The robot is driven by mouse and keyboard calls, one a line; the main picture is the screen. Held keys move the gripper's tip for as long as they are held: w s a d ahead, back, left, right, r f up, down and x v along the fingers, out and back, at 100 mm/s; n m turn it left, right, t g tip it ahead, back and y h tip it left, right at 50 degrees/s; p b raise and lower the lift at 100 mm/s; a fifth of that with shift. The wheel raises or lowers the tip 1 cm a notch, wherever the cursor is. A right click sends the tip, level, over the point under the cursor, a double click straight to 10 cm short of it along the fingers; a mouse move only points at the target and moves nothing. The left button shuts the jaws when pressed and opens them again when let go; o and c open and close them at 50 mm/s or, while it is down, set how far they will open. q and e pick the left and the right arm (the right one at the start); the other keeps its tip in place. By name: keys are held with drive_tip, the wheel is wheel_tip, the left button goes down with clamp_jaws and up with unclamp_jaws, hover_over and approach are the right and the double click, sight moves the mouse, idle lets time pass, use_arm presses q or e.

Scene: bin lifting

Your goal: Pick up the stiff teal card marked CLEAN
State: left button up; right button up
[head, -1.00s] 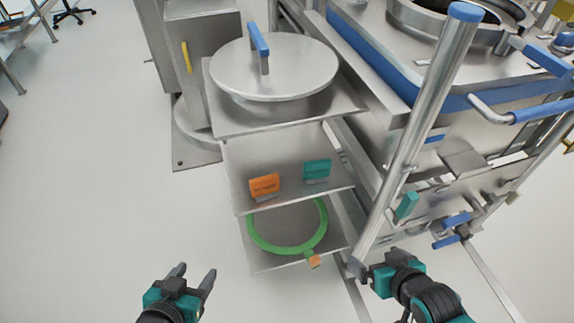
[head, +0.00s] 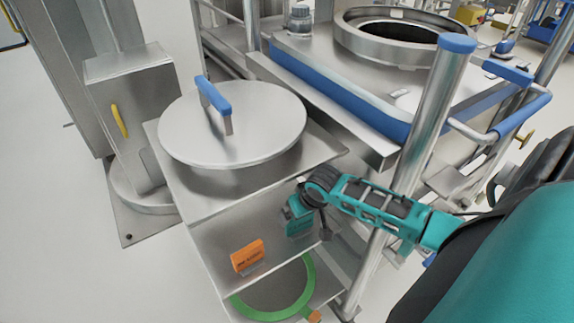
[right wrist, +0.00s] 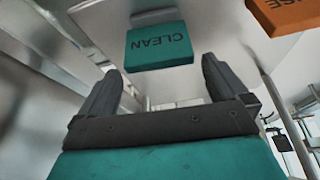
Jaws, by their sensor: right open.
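The teal card (right wrist: 158,47) marked CLEAN shows upside down in the right wrist view, ahead of my right gripper (right wrist: 162,82). The gripper's two fingers are spread, with the card beyond their tips and nothing between them. In the head view the teal card (head: 297,226) stands on the middle shelf, partly covered by my right gripper (head: 302,202). My left gripper is out of the head view.
An orange card (head: 248,257) stands left of the teal card on the middle shelf (head: 205,243). A round lid (head: 255,130) with a blue handle lies on the shelf above. A green ring (head: 240,308) lies below. A steel post (head: 425,130) rises close to my right arm.

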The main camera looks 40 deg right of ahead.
sight(299, 224)
drive_tip(key=x, duration=0.2)
drive_tip(key=b+x, duration=0.2)
drive_tip(key=x, duration=0.1)
drive_tip(key=shift+s+f, duration=0.15)
drive_tip(key=shift+f, duration=0.3)
drive_tip(key=shift+d+f, duration=0.1)
drive_tip(key=shift+f, duration=0.1)
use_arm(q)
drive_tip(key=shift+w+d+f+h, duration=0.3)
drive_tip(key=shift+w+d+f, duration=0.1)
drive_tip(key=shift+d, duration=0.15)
use_arm(e)
drive_tip(key=c, duration=0.7)
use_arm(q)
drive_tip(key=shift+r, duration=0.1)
use_arm(e)
drive_tip(key=shift+r, duration=0.15)
